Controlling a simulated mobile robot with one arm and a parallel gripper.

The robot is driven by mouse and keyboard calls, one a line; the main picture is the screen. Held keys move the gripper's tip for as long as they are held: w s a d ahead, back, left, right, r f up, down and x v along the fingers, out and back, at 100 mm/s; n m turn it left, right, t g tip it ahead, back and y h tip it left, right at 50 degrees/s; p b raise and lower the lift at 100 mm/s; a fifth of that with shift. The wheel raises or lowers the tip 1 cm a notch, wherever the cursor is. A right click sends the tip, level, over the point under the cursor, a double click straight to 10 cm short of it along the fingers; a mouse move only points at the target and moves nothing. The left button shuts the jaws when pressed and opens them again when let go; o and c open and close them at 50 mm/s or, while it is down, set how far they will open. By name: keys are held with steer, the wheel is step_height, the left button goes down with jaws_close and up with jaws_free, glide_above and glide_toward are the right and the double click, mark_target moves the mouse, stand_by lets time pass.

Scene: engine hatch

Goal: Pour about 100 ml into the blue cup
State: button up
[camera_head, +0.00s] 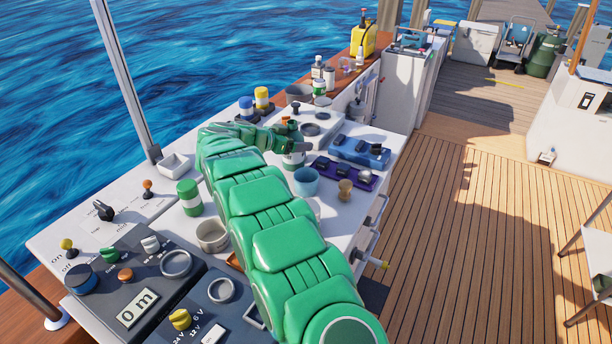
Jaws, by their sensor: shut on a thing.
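The blue cup (306,183) stands upright on the white counter in the middle of the head view, just right of my green arm. Its opening faces up; I cannot see what is inside. My gripper (296,144) is just behind the cup and shut on a green-and-white bottle (293,160) with an orange-brown top. The bottle looks about upright. My gripper hides part of it, and I cannot tell whether its base touches the counter.
A wooden-topped piece (345,189) is right of the cup. Open deck (470,240) lies right.

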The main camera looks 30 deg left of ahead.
mark_target(284, 166)
steer(key=s+a, duration=0.1)
steer(key=s+a+f, duration=0.1)
steer(key=s+a, duration=0.1)
steer(key=shift+s+f, duration=0.25)
steer(key=shift+f, duration=0.1)
steer(key=shift+d, duration=0.1)
